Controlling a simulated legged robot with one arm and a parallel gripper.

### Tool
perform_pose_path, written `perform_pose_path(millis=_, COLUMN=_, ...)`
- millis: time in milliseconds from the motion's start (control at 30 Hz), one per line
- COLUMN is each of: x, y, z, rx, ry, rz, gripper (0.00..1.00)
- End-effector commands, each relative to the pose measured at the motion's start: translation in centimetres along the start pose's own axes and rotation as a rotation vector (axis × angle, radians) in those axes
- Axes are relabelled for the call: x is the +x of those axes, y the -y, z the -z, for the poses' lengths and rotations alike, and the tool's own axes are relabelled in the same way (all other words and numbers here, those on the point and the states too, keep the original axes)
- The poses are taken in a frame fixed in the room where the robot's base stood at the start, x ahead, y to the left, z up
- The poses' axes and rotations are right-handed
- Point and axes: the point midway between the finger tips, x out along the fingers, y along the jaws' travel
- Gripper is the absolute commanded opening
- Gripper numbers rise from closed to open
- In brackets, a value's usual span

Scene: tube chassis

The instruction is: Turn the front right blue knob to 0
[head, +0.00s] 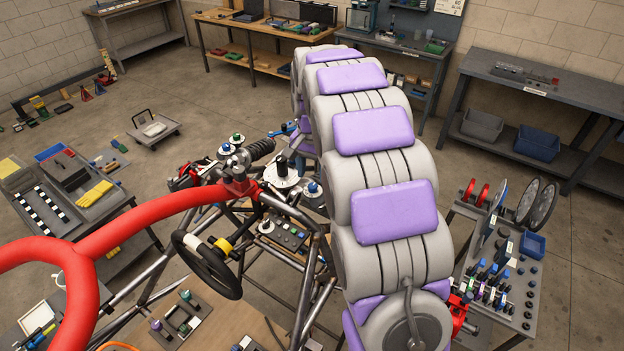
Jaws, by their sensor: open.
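A small knob with a blue top (313,187) stands on the tube chassis (306,275), just left of my large grey and purple arm. It is the clearest blue knob here, but I cannot tell for sure that it is the front right one. Its scale and pointer are too small to read. A white disc (283,170) with a dark knob sits left of it, and a green-topped knob (237,138) is farther left. My arm reaches away from me over the right side of the chassis. My gripper cannot be made out; the arm hides that area.
A red tube (150,222) crosses the left foreground. A black steering wheel (207,265) and a switch panel (286,236) sit in the chassis. A parts cart (515,300) stands close on the right. Benches line the walls.

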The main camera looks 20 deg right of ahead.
Motion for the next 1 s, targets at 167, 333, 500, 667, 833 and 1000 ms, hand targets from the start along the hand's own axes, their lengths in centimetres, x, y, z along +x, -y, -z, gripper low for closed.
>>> perform_pose_path(millis=167, x=-4.0, y=0.1, z=0.2, rx=0.000, ry=-0.006, rz=0.004, gripper=0.53)
perform_pose_path(millis=333, x=-7.3, y=0.1, z=0.1, rx=-0.001, ry=-0.002, rz=0.001, gripper=0.53)
perform_pose_path(millis=500, x=-10.0, y=0.2, z=0.1, rx=-0.001, ry=-0.002, rz=0.001, gripper=0.53)
perform_pose_path(millis=667, x=-11.9, y=0.2, z=0.2, rx=-0.001, ry=-0.001, rz=0.000, gripper=0.53)
perform_pose_path(millis=833, x=-13.0, y=0.1, z=0.1, rx=0.000, ry=0.000, rz=-0.001, gripper=0.53)
perform_pose_path(millis=1000, x=-13.4, y=0.1, z=0.1, rx=0.000, ry=0.001, rz=-0.001, gripper=0.53)
